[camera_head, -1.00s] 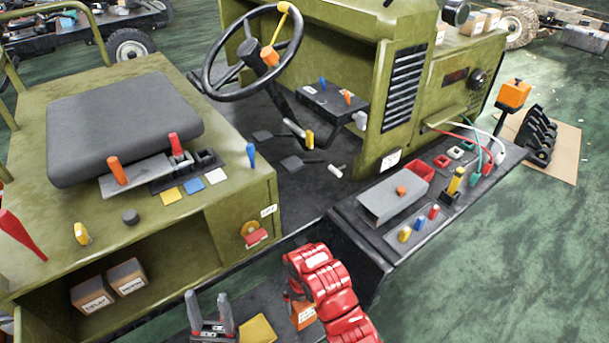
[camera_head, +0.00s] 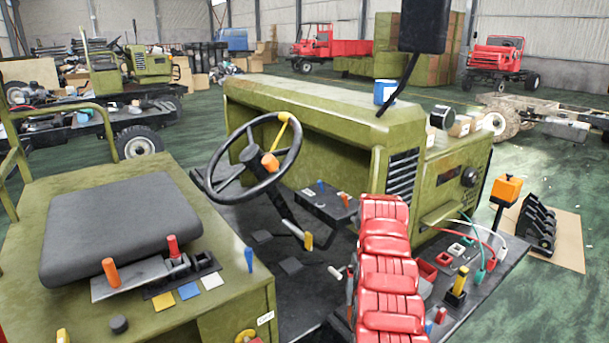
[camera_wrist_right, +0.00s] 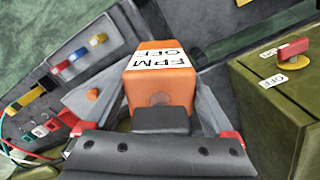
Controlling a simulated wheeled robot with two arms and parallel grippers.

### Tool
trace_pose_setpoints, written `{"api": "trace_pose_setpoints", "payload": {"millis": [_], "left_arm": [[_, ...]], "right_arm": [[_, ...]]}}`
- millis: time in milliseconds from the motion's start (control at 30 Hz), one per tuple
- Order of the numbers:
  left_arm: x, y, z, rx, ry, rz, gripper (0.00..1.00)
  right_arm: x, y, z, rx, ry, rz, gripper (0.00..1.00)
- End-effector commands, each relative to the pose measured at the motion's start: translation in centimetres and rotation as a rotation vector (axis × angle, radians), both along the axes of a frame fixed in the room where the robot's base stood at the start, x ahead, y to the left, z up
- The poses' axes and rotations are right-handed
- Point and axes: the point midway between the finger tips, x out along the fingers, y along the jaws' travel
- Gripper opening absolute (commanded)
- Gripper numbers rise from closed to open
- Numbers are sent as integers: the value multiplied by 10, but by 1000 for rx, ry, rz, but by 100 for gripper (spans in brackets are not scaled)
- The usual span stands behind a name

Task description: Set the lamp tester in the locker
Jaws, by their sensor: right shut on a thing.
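In the right wrist view an orange box (camera_wrist_right: 160,85) with a white printed label, apparently the lamp tester, sits between the fingers of my right gripper (camera_wrist_right: 160,97). The gripper is shut on it. A dark block shows at the box's near end. In the head view my red right arm stands before the vehicle's right platform, and its gripper and the box are not visible there. No locker can be made out for certain. The olive seat housing (camera_head: 215,308) shows only its upper part, and its open front is out of frame. My left gripper is not in view.
The steering wheel (camera_head: 255,160) and seat (camera_head: 120,228) are left of my arm. A yellow-handled lever (camera_head: 459,281) and cables stand on the right platform.

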Motion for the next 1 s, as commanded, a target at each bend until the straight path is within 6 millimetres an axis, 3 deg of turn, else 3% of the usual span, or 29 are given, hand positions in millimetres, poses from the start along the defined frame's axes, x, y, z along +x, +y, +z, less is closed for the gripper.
{"api": "trace_pose_setpoints", "payload": {"millis": [100, 200, 667, 833, 1000], "left_arm": [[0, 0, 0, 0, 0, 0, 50], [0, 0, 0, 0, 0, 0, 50], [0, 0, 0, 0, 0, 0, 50], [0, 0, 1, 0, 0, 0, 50], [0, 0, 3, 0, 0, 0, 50]], "right_arm": [[-5, -12, 28, 2, -7, -26, 11], [-11, -17, 38, 1, -2, -34, 11], [-12, -19, 40, -2, -4, -35, 11], [-5, -14, 28, -2, -1, -15, 11], [5, 12, -9, -6, 0, 60, 11]]}}
